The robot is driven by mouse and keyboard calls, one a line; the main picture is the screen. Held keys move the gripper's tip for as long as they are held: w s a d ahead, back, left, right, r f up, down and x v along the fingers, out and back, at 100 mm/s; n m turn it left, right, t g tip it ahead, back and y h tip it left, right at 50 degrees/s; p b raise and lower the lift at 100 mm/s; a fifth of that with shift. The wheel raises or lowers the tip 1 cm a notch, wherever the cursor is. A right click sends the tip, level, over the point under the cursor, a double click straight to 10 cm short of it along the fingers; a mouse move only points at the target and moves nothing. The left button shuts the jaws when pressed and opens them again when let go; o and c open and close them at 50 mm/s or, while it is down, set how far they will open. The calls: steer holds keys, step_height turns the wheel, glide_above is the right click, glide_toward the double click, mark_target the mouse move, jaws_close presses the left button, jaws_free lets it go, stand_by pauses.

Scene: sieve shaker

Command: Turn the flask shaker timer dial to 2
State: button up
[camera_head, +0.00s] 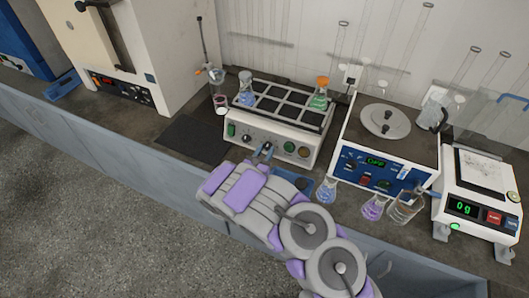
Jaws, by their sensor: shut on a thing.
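The flask shaker (222,145) is a white box with a black grid rack on top, standing on the counter in the middle of the view. Its front panel carries a green switch (231,129), a knob (246,137) left of my gripper, a dark round knob (289,147) and a yellowish round part (304,151) to the right. My gripper (263,149) is at the front panel, shut on the timer dial, its blue-grey fingers against the panel. The fingers hide the dial, so its pointer and numbers cannot be read.
Flasks with blue (246,98) and green (319,100) liquid stand in the shaker rack. To the right are a blue-fronted stirrer (402,155), small flasks (373,208) near the counter edge and a balance (487,180). A dark mat (190,138) lies left of the shaker.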

steer(key=shift+r+n+y+b, duration=0.1)
steer(key=shift+n+y+b, duration=0.2)
steer(key=shift+n, duration=0.5)
steer(key=shift+a, duration=0.1)
steer(key=o, duration=1)
steer(key=shift+o, duration=0.2)
steer(key=p+v, duration=0.4)
steer(key=v, duration=1.3)
steer(key=shift+f, duration=0.25)
steer(key=shift+s+a, duration=0.1)
steer(key=shift+s, duration=0.05)
